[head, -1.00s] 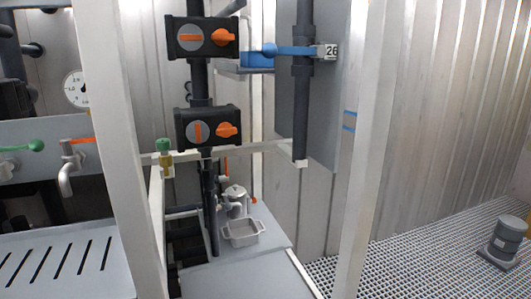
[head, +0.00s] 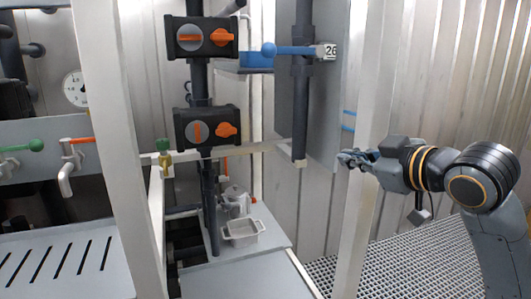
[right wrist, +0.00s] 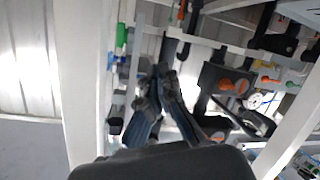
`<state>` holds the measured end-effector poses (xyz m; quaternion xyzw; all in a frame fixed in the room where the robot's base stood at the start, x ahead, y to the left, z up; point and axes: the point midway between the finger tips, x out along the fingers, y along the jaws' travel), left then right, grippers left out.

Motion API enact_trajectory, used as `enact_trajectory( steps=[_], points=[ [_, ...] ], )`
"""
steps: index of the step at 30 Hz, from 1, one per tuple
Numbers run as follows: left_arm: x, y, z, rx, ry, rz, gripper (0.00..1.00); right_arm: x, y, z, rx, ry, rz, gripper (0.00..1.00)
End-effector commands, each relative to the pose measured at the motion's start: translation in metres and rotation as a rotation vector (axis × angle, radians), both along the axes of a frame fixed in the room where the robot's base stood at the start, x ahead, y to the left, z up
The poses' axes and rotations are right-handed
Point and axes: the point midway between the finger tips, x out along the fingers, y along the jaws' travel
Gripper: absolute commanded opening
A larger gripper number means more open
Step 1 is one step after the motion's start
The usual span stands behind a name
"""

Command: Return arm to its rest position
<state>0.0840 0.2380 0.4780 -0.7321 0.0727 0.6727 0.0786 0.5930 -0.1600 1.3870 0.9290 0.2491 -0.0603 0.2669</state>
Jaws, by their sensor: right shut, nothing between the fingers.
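My right gripper (head: 350,158) is in the head view at the right, in front of the white upright post. It is shut and empty, its fingers pointing left. Its arm comes in from the right edge, bent at the elbow. In the right wrist view its dark fingers (right wrist: 160,95) show close together with nothing held. My left gripper is not in view.
A white post (head: 368,120) stands beside the right gripper. A dark pipe with a blue-handled valve (head: 290,50) is left of it. Two black valve boxes (head: 207,128) and a small tray (head: 243,232) are further left. Grating floor (head: 400,260) lies below.

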Motion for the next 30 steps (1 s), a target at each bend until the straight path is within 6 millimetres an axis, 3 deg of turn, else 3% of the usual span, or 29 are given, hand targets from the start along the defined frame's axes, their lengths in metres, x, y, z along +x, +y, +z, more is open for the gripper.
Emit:
enact_trajectory(
  steps=[1, 5, 8, 11, 15, 18, 21, 30],
  points=[
    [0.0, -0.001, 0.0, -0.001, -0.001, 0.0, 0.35, 0.001, 0.004, -0.043, 0.011, 0.068, -0.014, 0.0],
    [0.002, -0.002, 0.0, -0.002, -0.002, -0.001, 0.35, -0.008, 0.006, -0.134, 0.035, 0.213, -0.07, 0.0],
    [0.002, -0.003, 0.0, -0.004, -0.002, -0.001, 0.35, -0.026, 0.005, -0.201, 0.05, 0.324, -0.122, 0.0],
    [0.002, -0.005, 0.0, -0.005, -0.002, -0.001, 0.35, -0.053, 0.003, -0.264, 0.065, 0.44, -0.181, 0.0],
    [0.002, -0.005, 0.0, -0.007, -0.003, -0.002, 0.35, -0.105, -0.004, -0.342, 0.079, 0.602, -0.276, 0.0],
    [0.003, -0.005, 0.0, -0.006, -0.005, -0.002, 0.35, -0.149, -0.011, -0.389, 0.082, 0.711, -0.353, 0.0],
    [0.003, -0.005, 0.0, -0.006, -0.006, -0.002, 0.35, -0.19, -0.019, -0.422, 0.077, 0.805, -0.422, 0.0],
    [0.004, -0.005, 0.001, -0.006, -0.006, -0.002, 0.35, -0.282, -0.037, -0.472, 0.049, 0.99, -0.576, 0.0]
  ],
)
